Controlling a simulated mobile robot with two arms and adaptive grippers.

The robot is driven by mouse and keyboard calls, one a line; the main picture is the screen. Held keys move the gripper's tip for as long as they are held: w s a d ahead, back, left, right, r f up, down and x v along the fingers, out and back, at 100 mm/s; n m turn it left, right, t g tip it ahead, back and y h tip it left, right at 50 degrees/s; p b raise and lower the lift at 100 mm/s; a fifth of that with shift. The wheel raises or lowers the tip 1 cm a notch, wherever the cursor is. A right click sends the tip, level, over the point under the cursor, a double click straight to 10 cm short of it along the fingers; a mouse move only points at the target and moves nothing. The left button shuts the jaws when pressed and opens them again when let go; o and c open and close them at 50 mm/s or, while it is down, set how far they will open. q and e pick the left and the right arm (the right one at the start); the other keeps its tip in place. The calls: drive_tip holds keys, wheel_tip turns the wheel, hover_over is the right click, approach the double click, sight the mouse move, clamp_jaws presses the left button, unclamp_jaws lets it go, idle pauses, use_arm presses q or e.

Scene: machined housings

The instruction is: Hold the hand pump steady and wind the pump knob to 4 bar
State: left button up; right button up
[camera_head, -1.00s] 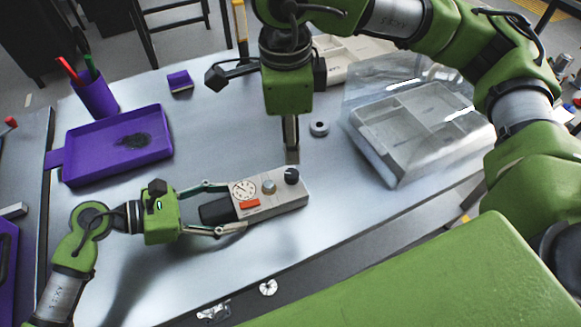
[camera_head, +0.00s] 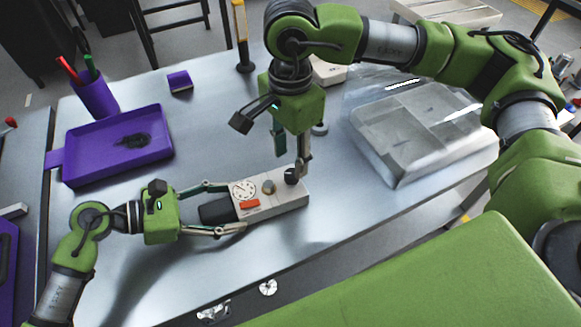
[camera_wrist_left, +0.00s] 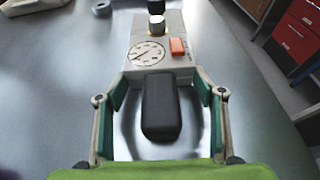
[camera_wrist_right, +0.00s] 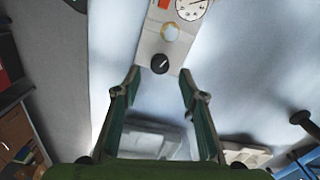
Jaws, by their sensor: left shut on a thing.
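The hand pump (camera_head: 270,206) is a pale grey block lying on the table, with a black grip (camera_wrist_left: 160,105), a round dial gauge (camera_head: 243,190), an orange-red button (camera_head: 250,203), a metallic knob (camera_head: 268,187) and a black knob (camera_head: 291,176) with a white mark. My left gripper (camera_head: 236,207) is shut on the pump's body at its gauge end, one finger along each side. My right gripper (camera_head: 296,163) is above the pump's far end. In the right wrist view its fingers are spread, with the black knob (camera_wrist_right: 160,64) centred just beyond the fingertips; contact is not visible.
A purple tray (camera_head: 75,145) and a purple pen cup (camera_head: 95,98) stand at the left. A compartmented box with a clear lid (camera_head: 400,165) lies to the right. A small purple block (camera_head: 180,82) is at the back. The table around the pump is mostly clear.

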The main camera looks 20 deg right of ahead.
sight(290, 174)
wheel_tip(290, 174, down, 5)
drive_tip(key=shift+r, duration=0.1)
idle(0.3)
clamp_jaws()
